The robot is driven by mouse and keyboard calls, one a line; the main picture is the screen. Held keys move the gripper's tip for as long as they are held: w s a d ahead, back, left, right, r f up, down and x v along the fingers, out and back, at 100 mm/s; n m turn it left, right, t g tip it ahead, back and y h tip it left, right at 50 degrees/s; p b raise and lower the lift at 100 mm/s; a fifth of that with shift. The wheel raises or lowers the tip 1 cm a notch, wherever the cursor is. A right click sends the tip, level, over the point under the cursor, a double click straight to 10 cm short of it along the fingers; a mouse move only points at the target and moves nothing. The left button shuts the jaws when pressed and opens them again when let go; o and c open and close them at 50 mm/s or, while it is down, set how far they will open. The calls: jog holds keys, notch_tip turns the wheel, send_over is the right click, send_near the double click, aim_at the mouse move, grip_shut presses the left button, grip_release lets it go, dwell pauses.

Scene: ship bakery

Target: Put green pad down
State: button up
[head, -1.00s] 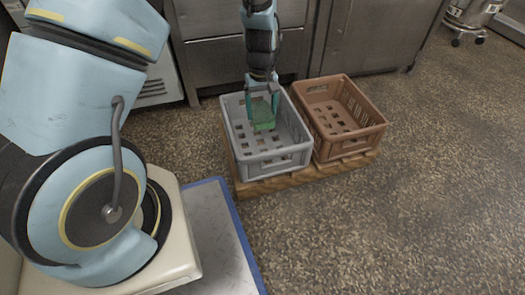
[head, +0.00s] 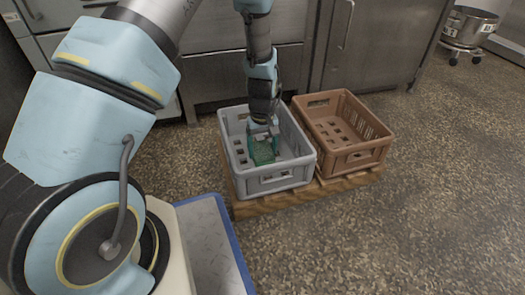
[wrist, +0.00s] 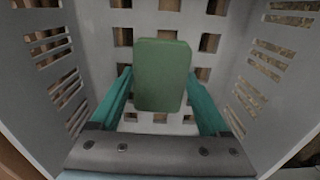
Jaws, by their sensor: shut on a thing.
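The green pad (head: 262,152) is in my gripper (head: 263,138), down inside the grey crate (head: 284,180). In the wrist view the green pad (wrist: 163,75) is a rounded rectangle between the two teal fingers of my gripper (wrist: 160,92). The fingers are shut on its sides. The slotted floor of the grey crate (wrist: 72,12) shows beyond the pad, with walls to both sides. I cannot tell whether the pad touches the crate floor.
A brown crate (head: 362,158) stands empty right beside the grey one. Both rest on a wooden pallet (head: 310,197). Steel cabinets (head: 375,45) stand close behind. The speckled floor (head: 420,220) to the right is clear.

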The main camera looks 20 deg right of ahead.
aim_at(262, 151)
jog(key=o, duration=1.3)
jog(key=shift+f, duration=0.1)
notch_tip(262, 151, up, 12)
jog(key=p, duration=0.7)
jog(key=shift+r, duration=0.2)
